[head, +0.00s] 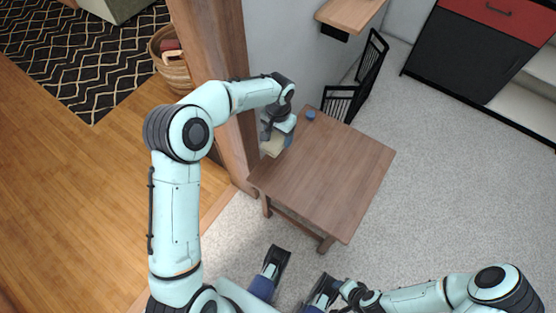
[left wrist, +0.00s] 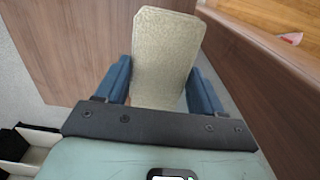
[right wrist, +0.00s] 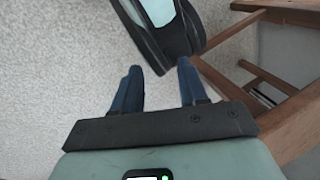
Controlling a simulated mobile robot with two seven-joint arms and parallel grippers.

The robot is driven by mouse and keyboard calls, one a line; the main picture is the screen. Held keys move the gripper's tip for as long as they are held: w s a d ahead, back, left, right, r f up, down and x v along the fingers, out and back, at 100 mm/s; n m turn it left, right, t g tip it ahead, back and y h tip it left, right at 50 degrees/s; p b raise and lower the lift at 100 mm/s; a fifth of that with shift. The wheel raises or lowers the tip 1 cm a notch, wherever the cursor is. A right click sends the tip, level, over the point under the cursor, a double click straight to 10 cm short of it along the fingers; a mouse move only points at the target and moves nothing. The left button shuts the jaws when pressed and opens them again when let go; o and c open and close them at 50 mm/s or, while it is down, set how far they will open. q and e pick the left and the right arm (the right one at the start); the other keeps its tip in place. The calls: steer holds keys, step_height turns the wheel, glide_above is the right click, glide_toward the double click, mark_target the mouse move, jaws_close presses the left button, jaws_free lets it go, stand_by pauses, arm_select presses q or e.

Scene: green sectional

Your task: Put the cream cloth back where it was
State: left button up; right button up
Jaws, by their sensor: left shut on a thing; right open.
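My left gripper (head: 278,128) is shut on the cream cloth (head: 271,147), near the back left edge of the wooden table (head: 325,175). In the left wrist view the cloth (left wrist: 166,45) is a flat, pale panel between the two blue fingers (left wrist: 160,78). It sticks out beyond the fingertips. I cannot tell whether the cloth touches the table or hangs just past its edge. My right gripper (right wrist: 158,78) is open and empty in the right wrist view, low over the pale carpet beside the table legs.
A small blue round thing (head: 311,115) is on the table's far corner. A wooden post (head: 238,145) stands close left of the table. A black metal rack (head: 360,80) and a wooden shelf (head: 349,14) are behind it. Most of the tabletop is clear. A basket (head: 172,62) stands at the back left.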

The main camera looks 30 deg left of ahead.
mark_target(278, 163)
arm_select(q)
step_height(278, 163, down, 15)
steer(key=b, duration=0.2)
steer(key=shift+b, duration=0.35)
arm_select(e)
steer(key=w+d+f+t, duration=0.1)
steer(key=w+d+f, duration=0.1)
steer(key=w, duration=0.3)
steer(key=shift+d+f+t+h, duration=0.2)
steer(key=shift+f+t+h, duration=0.15)
steer(key=shift+f, duration=0.4)
arm_select(q)
steer(key=shift+f, duration=0.15)
steer(key=o, duration=0.9)
steer(key=shift+o, duration=0.2)
arm_select(e)
steer(key=shift+w+d+f, duration=0.1)
arm_select(q)
steer(key=shift+r, duration=0.2)
step_height(278, 163, up, 12)
steer(key=shift+f+p, duration=0.1)
steer(key=shift+p, duration=1.1)
arm_select(e)
steer(key=shift+g, duration=0.65)
steer(key=s+r, duration=0.1)
steer(key=s+a+r, duration=0.2)
steer(key=s, duration=0.1)
steer(key=shift+s, duration=0.1)
